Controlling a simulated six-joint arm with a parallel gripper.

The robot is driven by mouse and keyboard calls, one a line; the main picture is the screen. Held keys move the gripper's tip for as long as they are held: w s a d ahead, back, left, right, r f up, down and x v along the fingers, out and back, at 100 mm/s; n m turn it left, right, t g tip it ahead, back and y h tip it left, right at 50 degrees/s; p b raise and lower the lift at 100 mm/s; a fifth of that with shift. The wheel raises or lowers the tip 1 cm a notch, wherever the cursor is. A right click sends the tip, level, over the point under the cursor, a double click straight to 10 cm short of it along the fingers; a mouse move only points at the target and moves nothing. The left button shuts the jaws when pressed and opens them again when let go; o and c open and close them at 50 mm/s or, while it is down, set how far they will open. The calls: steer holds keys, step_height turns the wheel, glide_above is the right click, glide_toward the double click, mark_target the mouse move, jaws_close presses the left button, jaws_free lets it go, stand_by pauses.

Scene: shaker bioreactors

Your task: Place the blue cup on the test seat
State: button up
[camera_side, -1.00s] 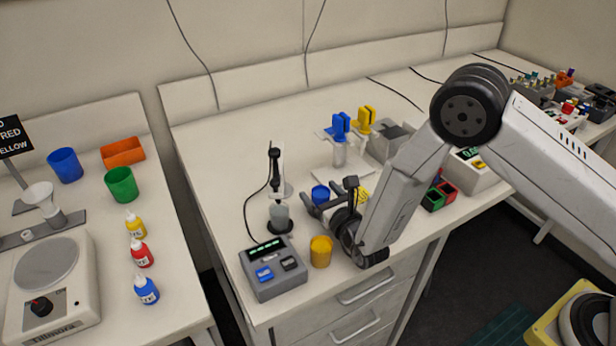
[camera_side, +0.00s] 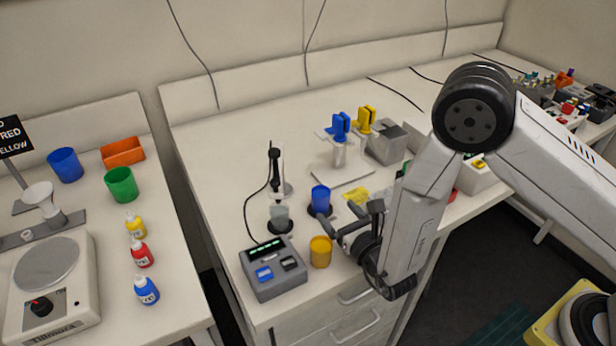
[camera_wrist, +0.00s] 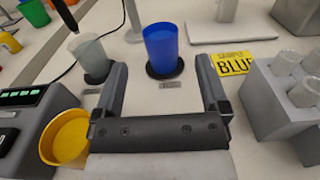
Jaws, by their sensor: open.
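The blue cup (camera_side: 320,198) stands upright on a dark round seat (camera_side: 312,212). In the wrist view the blue cup (camera_wrist: 162,48) rests on the dark disc (camera_wrist: 165,72), with a small unreadable label in front. I cannot read whether this is the test seat. My gripper (camera_side: 353,222) is open and empty, in front and to the right of the cup. In the wrist view its two fingers (camera_wrist: 162,72) point towards the cup, one to each side, and the cup stands beyond their tips, apart from them.
A grey translucent cup (camera_wrist: 90,55) stands on another dark disc beside a probe stand (camera_side: 277,170). A yellow cup (camera_side: 320,252) stands close to my gripper. A control box (camera_side: 273,268) is at the front left. A yellow card reading "BLUE" (camera_wrist: 244,60) lies right of the blue cup.

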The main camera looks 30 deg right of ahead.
steer(key=shift+s, duration=2.25)
